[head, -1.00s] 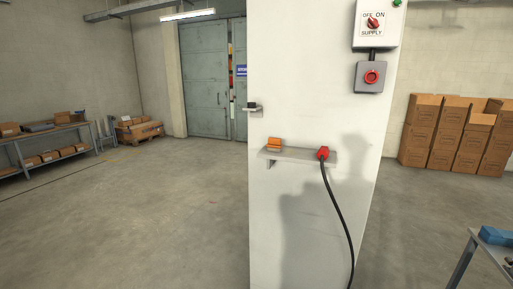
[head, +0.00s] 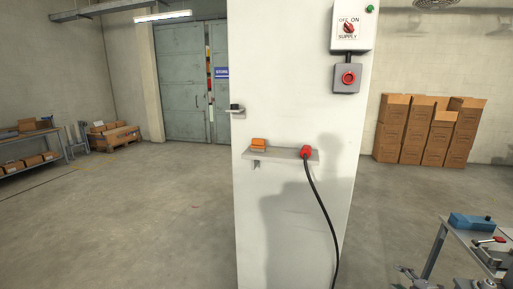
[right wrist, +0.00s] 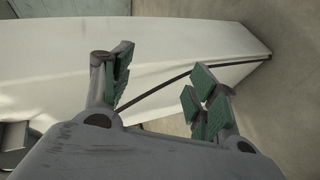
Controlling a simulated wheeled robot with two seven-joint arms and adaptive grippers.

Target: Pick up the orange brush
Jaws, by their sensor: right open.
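The orange brush (head: 259,145) lies on a small grey shelf (head: 283,154) on the white panel, toward the shelf's left end. My right gripper shows partly at the bottom edge of the head view (head: 410,278), low and to the right, well apart from the brush. In the right wrist view my right gripper (right wrist: 163,88) is open, with green finger pads and nothing between them. The brush does not show in that view. My left gripper is out of view.
A red plug (head: 306,151) with a hanging black cable (head: 325,215) sits at the shelf's right end. A red button box (head: 347,78) is above. A table (head: 461,238) with a blue item (head: 470,221) stands at lower right.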

